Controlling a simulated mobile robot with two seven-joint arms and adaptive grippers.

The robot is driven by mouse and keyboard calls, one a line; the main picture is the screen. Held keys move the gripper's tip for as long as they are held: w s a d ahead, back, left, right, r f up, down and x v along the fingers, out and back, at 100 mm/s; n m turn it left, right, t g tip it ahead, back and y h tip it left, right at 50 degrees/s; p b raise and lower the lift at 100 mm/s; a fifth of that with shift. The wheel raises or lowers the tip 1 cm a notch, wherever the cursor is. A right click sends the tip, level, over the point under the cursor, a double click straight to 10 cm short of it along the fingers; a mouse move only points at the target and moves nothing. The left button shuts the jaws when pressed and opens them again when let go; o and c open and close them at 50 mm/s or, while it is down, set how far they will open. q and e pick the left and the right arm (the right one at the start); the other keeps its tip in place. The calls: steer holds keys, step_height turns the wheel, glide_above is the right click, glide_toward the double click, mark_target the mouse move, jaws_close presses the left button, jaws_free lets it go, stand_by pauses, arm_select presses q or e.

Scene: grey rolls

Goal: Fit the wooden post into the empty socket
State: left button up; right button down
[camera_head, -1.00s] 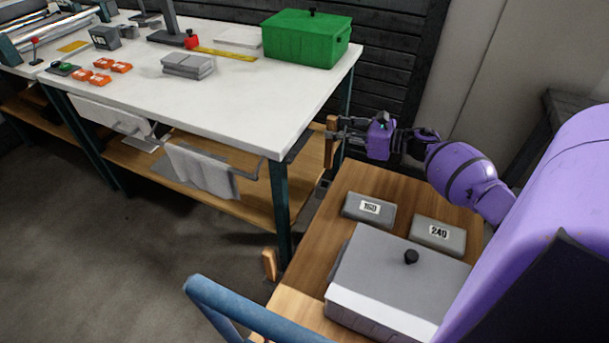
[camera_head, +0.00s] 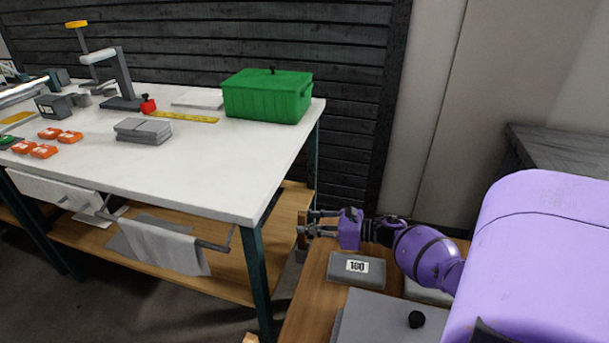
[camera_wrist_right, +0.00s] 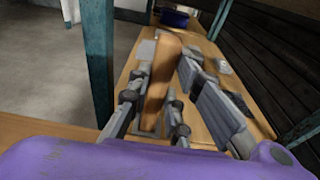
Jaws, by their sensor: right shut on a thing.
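The wooden post (camera_head: 303,228) is upright at the far left corner of the low wooden table. My right gripper (camera_head: 312,223) is shut on it from the right side. In the right wrist view the post (camera_wrist_right: 159,82) stands between the fingers of my right gripper (camera_wrist_right: 160,90). A small grey fitting (camera_head: 301,255) shows just below the post in the head view; I cannot tell whether it is the empty socket or whether the post touches it. Another wooden post (camera_head: 251,338) shows at the bottom edge. My left gripper is out of view.
The low wooden table (camera_head: 306,300) carries a grey block marked 160 (camera_head: 356,270) and a grey lidded box (camera_head: 372,320). A white workbench (camera_head: 220,160) with a green box (camera_head: 267,97) stands to the left, its teal leg (camera_head: 258,285) close to the low table.

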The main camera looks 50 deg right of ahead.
steer(key=shift+s+r, duration=0.1)
steer(key=shift+r, duration=0.05)
steer(key=shift+f, duration=0.2)
steer(key=c, duration=1.6)
jaws_free()
steer(key=shift+c, duration=0.2)
steer(key=shift+r, duration=0.1)
steer(key=shift+r, duration=0.2)
steer(key=v, duration=1.2)
steer(key=shift+f+b, duration=0.1)
steer(key=shift+b, duration=0.2)
